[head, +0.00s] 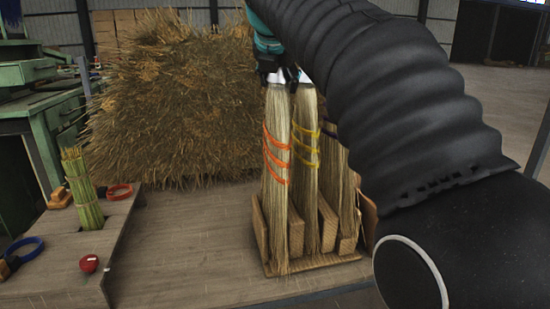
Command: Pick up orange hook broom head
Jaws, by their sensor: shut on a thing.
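The broom head with orange bands (276,165) hangs upright at the left end of a wooden rack (262,225). Its pale bristles reach down between the rack's dividers. My gripper (281,77) is at its top and is shut on it. The hook itself is hidden by the gripper. A broom head with yellow bands (307,165) stands just to the right, close beside it. Another broom head (339,185) stands farther right, partly hidden by my arm.
A large straw pile (180,110) lies behind the rack. The floor left of the rack is clear.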

